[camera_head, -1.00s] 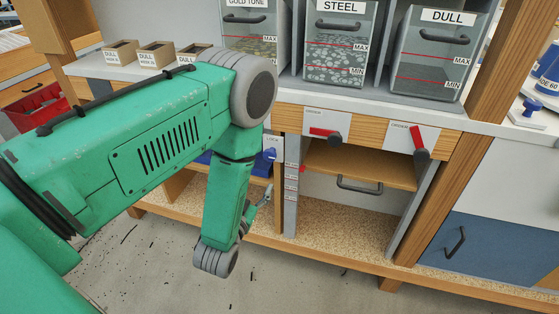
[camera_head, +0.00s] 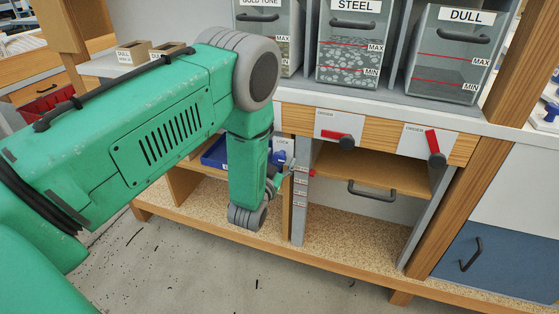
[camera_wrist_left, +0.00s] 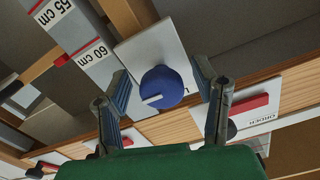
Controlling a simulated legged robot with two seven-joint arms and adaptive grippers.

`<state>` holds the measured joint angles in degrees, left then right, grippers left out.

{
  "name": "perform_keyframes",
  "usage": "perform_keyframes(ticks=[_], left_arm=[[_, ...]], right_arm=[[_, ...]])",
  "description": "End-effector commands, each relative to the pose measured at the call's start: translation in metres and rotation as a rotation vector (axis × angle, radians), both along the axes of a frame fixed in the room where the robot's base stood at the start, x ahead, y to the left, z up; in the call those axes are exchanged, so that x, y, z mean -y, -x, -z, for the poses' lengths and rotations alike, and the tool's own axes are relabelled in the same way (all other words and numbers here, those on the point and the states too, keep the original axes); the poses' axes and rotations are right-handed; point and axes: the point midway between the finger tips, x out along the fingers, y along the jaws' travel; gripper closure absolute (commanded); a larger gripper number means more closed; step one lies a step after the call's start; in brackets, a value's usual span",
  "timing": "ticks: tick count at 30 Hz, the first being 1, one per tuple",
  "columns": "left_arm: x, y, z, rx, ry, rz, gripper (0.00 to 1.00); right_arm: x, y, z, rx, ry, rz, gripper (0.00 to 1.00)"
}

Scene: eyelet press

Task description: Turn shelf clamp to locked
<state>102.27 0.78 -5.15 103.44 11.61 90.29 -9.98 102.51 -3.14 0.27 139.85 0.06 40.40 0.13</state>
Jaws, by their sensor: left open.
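The shelf clamp is a round blue knob (camera_wrist_left: 161,87) with a white pointer mark, on a white plate (camera_wrist_left: 150,55) in the left wrist view. In the head view its plate with the word LOCK (camera_head: 283,145) shows beside my arm, and the knob is mostly hidden. My left gripper (camera_wrist_left: 161,75) is open, with one finger on each side of the knob. I see gaps between the fingers and the knob; I cannot tell its depth to the knob. The wooden shelf (camera_head: 385,170) sits in the bay to the right. My right gripper is not in view.
Two red levers (camera_head: 336,136) (camera_head: 433,142) on ORDER plates stick out right of the clamp. An upright post with height labels (camera_head: 300,205) stands beside my gripper. A blue tray (camera_head: 214,154) lies behind my arm. Bins stand above.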

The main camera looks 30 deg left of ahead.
Motion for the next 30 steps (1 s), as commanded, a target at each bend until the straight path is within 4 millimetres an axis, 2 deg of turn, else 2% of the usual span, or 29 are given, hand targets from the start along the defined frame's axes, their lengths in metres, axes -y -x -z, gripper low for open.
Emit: perform_keyframes(ticks=[1, 5, 6, 19, 30], left_arm=[[0.000, 0.000, 0.000, 0.000, 0.000, 0.000, 0.46], [0.000, 0.000, 0.000, 0.000, 0.000, 0.000, 0.92], [0.000, 0.000, 0.000, 0.000, 0.000, 0.000, 0.99], [0.000, 0.001, 0.000, 0.014, 0.062, 0.000, 0.98], [0.001, 0.001, 0.000, 0.079, 0.339, -0.002, 0.98]], right_arm=[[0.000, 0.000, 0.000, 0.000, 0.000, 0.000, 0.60], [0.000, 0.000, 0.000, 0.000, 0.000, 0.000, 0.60], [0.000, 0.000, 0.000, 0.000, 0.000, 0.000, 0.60], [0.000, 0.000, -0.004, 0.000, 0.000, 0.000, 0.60], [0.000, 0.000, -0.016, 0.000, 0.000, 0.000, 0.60]])
